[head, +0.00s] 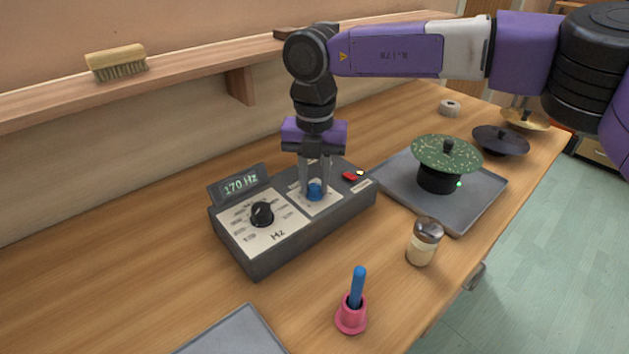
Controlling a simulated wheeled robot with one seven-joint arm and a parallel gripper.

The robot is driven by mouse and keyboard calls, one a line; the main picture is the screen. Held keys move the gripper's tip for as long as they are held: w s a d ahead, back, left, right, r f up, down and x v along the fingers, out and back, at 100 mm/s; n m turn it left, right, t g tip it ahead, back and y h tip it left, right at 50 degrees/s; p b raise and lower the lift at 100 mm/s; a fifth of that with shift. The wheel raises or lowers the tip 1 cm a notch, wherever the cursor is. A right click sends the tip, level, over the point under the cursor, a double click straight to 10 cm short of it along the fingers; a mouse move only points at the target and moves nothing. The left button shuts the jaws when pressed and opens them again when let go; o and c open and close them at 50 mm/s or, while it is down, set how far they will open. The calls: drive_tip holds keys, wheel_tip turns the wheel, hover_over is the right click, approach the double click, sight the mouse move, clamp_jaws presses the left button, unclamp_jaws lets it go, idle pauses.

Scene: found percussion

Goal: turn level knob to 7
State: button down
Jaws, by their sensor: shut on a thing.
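The grey control box (317,231) sits on the wooden table, with a display (240,186) reading 170 Hz at its back left. A small blue knob (315,193) stands on the pale right panel; I take it for the level knob. My gripper (315,190) points straight down over that panel and is shut on the blue knob, one finger on each side. The marks around the blue knob are too small and partly hidden, so its setting cannot be read. A larger black knob (262,214) stands on the left panel, marked Hz. A red switch (350,176) sits at the box's right end.
Right of the box, a grey tray (480,203) bears a black stand with a speckled green disc (446,154). A shaker jar (424,242) and a pink holder (351,317) with a blue stick stand in front. A shelf (180,75) with a brush (117,62) runs behind.

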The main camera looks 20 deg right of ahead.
sight(315, 186)
drive_tip(key=shift+r+m, duration=0.1)
drive_tip(key=shift+m, duration=0.4)
drive_tip(key=c, duration=1.2)
unclamp_jaws()
wheel_tip(315, 186, up, 8)
drive_tip(key=shift+f, duration=0.15)
